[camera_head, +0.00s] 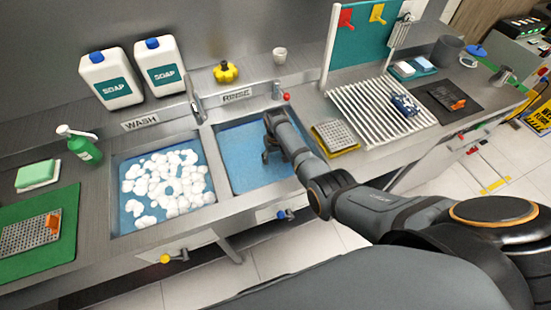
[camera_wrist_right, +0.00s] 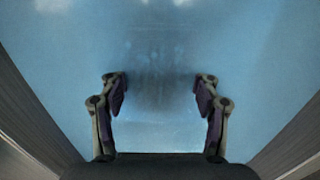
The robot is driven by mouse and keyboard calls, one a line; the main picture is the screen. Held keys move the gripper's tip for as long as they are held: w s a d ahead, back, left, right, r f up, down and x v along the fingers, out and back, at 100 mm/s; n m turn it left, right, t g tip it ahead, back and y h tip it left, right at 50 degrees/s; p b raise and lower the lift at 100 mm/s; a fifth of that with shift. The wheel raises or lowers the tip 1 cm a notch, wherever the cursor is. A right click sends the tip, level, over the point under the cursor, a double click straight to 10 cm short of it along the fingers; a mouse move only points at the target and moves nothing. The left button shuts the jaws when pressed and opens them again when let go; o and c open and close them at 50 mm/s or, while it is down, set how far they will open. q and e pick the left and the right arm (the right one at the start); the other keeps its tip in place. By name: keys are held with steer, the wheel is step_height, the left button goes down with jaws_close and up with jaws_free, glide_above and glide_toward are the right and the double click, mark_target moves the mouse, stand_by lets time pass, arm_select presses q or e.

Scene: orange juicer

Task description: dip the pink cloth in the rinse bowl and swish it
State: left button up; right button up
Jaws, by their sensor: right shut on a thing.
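The rinse bowl is the right-hand sink basin (camera_head: 238,150), under the RINSE label, with blue water in it. My right gripper (camera_head: 266,155) reaches down into this basin. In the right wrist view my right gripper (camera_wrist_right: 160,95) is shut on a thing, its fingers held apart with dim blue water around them. I cannot make out the held thing's outline. The pink cloth does not show clearly in either view; whatever is held is obscured by the water and fingers. My left gripper is not in view.
The wash basin (camera_head: 160,185) with white foam is left of the rinse basin. A faucet (camera_head: 197,105) stands between them at the back. A yellow-edged sponge tray (camera_head: 335,136) and a white drying rack (camera_head: 382,105) are to the right. Soap jugs (camera_head: 110,78) stand behind.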

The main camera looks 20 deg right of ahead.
step_height(320, 180, up, 8)
steer(key=p, duration=0.6)
steer(key=shift+f+p, duration=0.15)
steer(key=shift+p, duration=0.2)
step_height(320, 180, up, 4)
steer(key=shift+r, duration=0.1)
